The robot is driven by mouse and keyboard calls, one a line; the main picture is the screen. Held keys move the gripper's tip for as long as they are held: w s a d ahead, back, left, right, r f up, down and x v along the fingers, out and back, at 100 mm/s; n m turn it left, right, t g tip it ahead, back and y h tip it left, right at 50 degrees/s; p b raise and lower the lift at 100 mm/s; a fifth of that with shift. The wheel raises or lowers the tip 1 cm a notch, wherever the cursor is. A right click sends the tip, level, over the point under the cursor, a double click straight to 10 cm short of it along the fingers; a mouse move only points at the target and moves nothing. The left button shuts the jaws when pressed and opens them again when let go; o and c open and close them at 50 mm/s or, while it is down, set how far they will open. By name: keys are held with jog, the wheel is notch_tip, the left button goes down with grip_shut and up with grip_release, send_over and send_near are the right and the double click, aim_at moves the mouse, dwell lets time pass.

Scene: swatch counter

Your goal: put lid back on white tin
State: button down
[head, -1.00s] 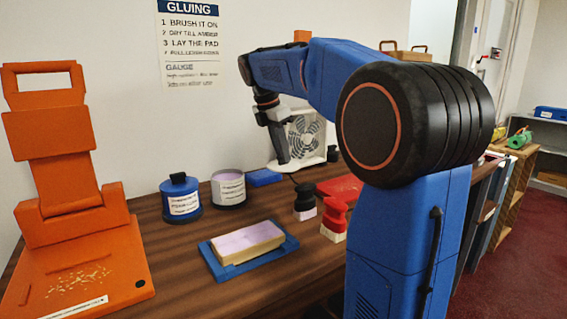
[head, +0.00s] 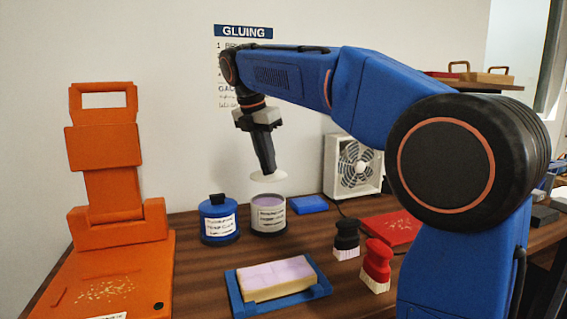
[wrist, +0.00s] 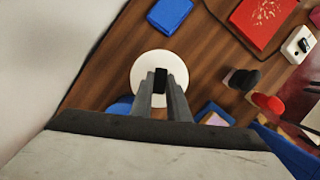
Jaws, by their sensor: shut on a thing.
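The white tin (head: 268,218) stands open on the counter, its pale lilac contents showing at the top. My gripper (head: 268,168) points down above it, shut on the white round lid (head: 269,176). The lid hangs a little above the tin's rim, apart from it, and looks slightly tilted. In the wrist view my gripper (wrist: 160,84) has its fingers on the lid's black knob, and the white lid disc (wrist: 142,82) spreads around them. The lid hides the tin there.
A blue tin with a black stopper (head: 218,220) stands close left of the white tin. A blue block (head: 309,204) and a white fan (head: 353,168) are behind right. In front are a sponge on a blue tray (head: 238,300), a black brush (head: 346,238) and a red brush (head: 376,262).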

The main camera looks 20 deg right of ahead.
aim_at(265, 175)
jog(key=shift+a+f, duration=0.1)
jog(key=shift+f, duration=3.05)
jog(key=shift+f, duration=0.15)
jog(key=c, duration=1.2)
grip_release()
jog(key=shift+o, duration=0.2)
jog(key=shift+r, duration=3.5)
